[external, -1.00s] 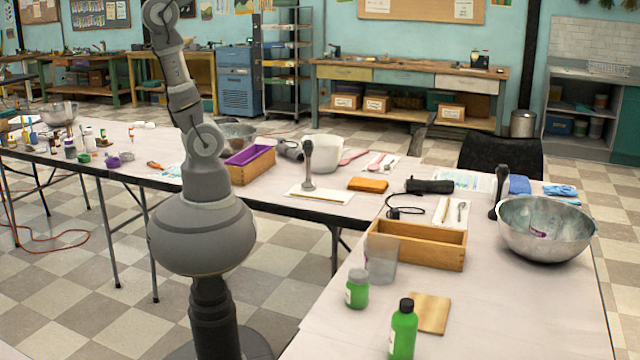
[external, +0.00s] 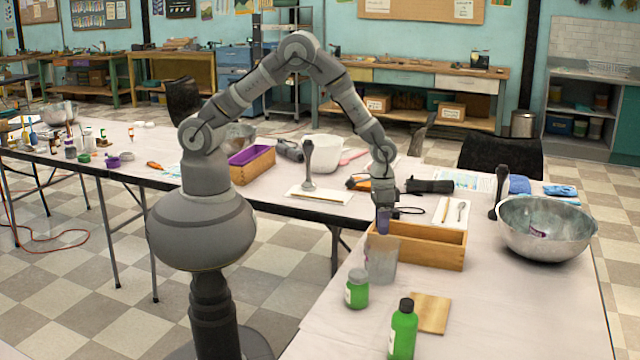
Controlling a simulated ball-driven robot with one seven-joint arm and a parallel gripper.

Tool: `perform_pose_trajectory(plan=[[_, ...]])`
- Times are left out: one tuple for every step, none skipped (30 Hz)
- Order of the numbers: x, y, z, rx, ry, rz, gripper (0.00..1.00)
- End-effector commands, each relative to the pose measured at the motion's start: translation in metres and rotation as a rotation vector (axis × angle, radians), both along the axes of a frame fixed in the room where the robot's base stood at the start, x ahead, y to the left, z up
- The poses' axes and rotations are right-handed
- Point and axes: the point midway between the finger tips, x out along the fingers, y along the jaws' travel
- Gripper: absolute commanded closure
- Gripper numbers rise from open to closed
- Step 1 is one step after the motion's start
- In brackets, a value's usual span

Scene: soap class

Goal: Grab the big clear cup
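The big clear cup (external: 381,268) stands upright on the near right table, in front of the left end of the wooden box and behind the green jar. My gripper (external: 383,226) points down just above the cup's rim, in line with it in this view. Its fingers are small and partly blend with the cup and box, so I cannot tell whether they are open or whether they touch the rim.
A wooden box (external: 436,249) is right beside the cup. A green jar (external: 357,290), a green bottle (external: 403,332) and a wooden block (external: 430,313) are nearer. A metal bowl (external: 546,228) stands at right. The table's left edge is clear.

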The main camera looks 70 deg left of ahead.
Motion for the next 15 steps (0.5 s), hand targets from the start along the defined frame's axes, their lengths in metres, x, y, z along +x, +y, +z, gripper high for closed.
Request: perform_pose_trajectory(plan=[[-0.006,-0.001,-0.010,0.009,0.016,-0.004,0.66],[-0.008,-0.001,-0.016,0.012,0.021,-0.005,0.66],[-0.009,-0.001,-0.022,0.014,0.025,-0.005,0.66],[-0.010,-0.001,-0.026,0.014,0.026,-0.005,0.66],[-0.010,-0.001,-0.030,0.014,0.026,-0.005,0.66],[-0.010,-0.002,-0.036,0.014,0.026,-0.005,0.66],[-0.010,-0.002,-0.039,0.014,0.025,-0.005,0.66],[-0.009,-0.002,-0.042,0.014,0.025,-0.005,0.66],[-0.009,-0.001,-0.046,0.013,0.023,-0.005,0.66],[-0.008,-0.001,-0.048,0.013,0.023,-0.005,0.66],[-0.008,-0.001,-0.052,0.013,0.022,-0.005,0.66],[-0.008,0.000,-0.059,0.013,0.023,-0.005,0.66],[-0.007,0.000,-0.064,0.013,0.023,-0.004,0.66],[-0.007,0.001,-0.070,0.014,0.024,-0.004,0.66],[-0.007,0.001,-0.077,0.014,0.024,-0.004,0.66]])
